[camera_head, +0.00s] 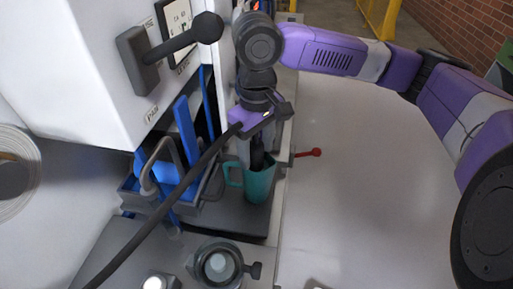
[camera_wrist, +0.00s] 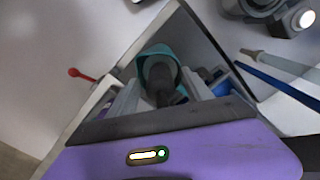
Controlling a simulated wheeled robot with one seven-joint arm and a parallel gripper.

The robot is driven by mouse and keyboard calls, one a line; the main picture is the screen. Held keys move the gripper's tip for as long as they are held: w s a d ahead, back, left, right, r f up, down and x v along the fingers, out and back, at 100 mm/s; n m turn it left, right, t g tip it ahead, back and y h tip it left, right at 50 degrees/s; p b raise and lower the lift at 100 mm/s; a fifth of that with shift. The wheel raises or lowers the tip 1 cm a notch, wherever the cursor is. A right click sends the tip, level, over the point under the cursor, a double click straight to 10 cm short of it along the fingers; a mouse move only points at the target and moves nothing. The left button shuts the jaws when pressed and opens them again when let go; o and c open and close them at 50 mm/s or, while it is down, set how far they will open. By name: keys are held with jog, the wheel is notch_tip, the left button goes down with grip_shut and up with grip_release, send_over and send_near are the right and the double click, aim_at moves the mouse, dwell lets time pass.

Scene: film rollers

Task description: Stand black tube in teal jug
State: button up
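The teal jug (camera_head: 260,184) stands upright on a dark grey surface, with its handle to the left. The black tube (camera_head: 257,153) points down from my gripper (camera_head: 256,143), with its lower end at or inside the jug's mouth. In the wrist view, the jug (camera_wrist: 152,51) shows its rim just beyond the fingertips. The tube (camera_wrist: 166,94) lies between the two light grey fingers of my gripper (camera_wrist: 162,92). The fingers are apart on either side of it. I cannot tell whether both press on it. The tube's lower end is partly hidden.
A blue-and-grey holder (camera_head: 135,196) with blue tools and grey hooks stands left of the jug. A white machine with a black lever (camera_head: 180,42) is behind it. A red-knobbed lever (camera_head: 308,153) sticks out to the right. A round grey fitting (camera_head: 217,264) is in front.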

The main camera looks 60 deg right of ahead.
jog(key=shift+r, duration=0.1)
jog(key=shift+r, duration=3.8)
